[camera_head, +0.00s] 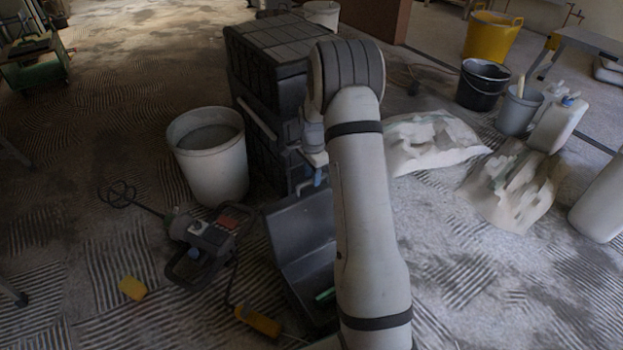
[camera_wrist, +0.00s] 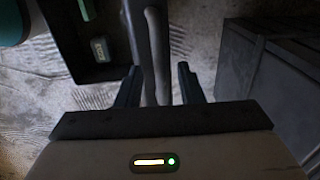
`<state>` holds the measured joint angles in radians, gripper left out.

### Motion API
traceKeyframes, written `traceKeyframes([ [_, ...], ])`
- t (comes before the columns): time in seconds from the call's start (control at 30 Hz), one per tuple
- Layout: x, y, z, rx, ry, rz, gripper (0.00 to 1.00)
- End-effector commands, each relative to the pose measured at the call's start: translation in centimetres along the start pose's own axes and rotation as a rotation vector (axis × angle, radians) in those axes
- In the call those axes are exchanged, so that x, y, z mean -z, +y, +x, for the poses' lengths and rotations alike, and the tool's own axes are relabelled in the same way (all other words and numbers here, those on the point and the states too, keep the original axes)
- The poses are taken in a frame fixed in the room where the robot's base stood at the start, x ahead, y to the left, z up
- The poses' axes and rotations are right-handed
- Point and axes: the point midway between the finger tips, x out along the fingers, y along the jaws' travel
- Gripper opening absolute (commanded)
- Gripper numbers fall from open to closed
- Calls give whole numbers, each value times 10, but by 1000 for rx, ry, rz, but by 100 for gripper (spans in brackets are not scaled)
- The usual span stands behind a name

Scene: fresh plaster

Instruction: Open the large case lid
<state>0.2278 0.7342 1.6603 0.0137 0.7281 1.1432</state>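The large dark case (camera_head: 265,70) stands upright in the middle of the head view, its ribbed top closed. A pale bar (camera_head: 258,118) runs along its front. My arm hides its right side. My gripper (camera_head: 316,172) is low beside the case's near face, mostly hidden by my arm. In the wrist view my gripper (camera_wrist: 158,72) is open, and a grey upright strip (camera_wrist: 150,45) passes between its fingers. A dark ribbed box side (camera_wrist: 275,75) shows at right.
A white bucket (camera_head: 212,160) and a mixer (camera_head: 205,240) are left. Plaster sacks (camera_head: 430,140), a black bucket (camera_head: 482,85) and a yellow tub (camera_head: 490,38) stand right. Floor at lower right is clear.

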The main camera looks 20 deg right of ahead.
Motion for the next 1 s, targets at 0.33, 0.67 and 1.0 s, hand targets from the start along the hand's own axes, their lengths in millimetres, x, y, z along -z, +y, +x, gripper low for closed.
traceKeyframes([
  [0.33,0,0,6,1,0,-1,31],
  [0.67,-2,-1,6,1,0,-3,4],
  [1.0,-2,-1,6,1,0,-4,0],
])
